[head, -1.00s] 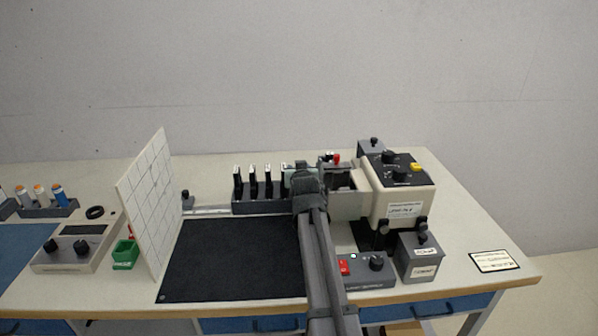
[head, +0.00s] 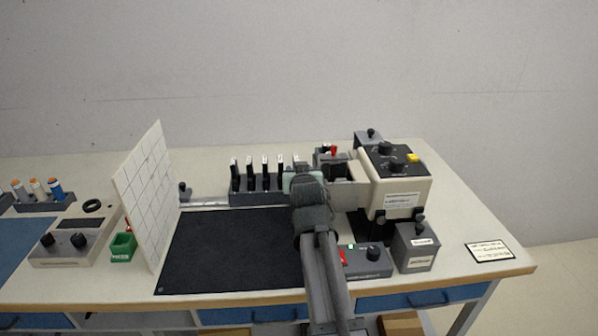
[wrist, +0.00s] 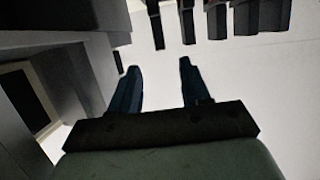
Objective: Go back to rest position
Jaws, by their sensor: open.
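My gripper shows in the wrist view (wrist: 158,85) with its two dark fingers apart and nothing between them. A pale bench surface lies beyond the fingertips. In the head view my arm reaches over the right edge of the black mat (head: 225,250), and its wrist stands just left of the cream machine (head: 398,195). The fingers are hidden behind the wrist there.
A rack (head: 256,198) with several dark upright pieces stands behind the mat. A white grid panel (head: 146,195) rises at the left. The mat is clear.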

